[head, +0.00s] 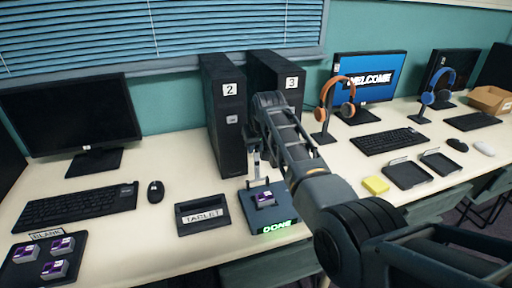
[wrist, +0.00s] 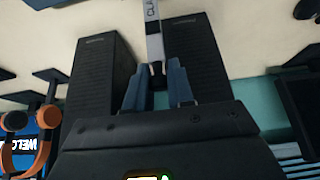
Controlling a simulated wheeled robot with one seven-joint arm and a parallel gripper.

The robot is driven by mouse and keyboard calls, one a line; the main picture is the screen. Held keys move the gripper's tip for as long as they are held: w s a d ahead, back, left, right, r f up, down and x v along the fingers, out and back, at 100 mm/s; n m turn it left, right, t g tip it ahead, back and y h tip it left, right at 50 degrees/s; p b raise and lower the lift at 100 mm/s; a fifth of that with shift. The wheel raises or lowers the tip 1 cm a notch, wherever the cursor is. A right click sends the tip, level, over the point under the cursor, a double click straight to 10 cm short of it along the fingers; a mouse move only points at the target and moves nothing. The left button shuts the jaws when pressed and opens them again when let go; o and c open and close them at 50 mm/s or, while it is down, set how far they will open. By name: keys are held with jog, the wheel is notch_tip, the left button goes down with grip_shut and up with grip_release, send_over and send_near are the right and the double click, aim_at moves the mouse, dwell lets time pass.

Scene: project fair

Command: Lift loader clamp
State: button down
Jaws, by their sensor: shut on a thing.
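The loader (head: 277,228) is a dark box near the table's front edge. Its front display reads DONE in green. A small purple-labelled block (head: 266,199) sits on top of it. My gripper (head: 258,150) is above the back of the loader, partly hidden by my arm in the head view. In the wrist view, my gripper's blue-grey fingers (wrist: 157,88) are shut on the clamp (wrist: 153,30), a pale bar with partly readable lettering. The clamp looks raised above the block in the head view, but its exact height is hard to tell.
Two black towers marked 2 (head: 226,125) and 3 (head: 285,72) stand close behind the loader. A TABLET tray (head: 203,216) is to its left. A BLANK tray (head: 22,270) holds several purple-labelled blocks. A yellow block (head: 375,185) and two dark trays (head: 408,176) lie to the right.

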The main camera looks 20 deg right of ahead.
dwell(0.3)
jog(key=c, duration=1)
grip_release()
jog(key=shift+v, duration=3.85)
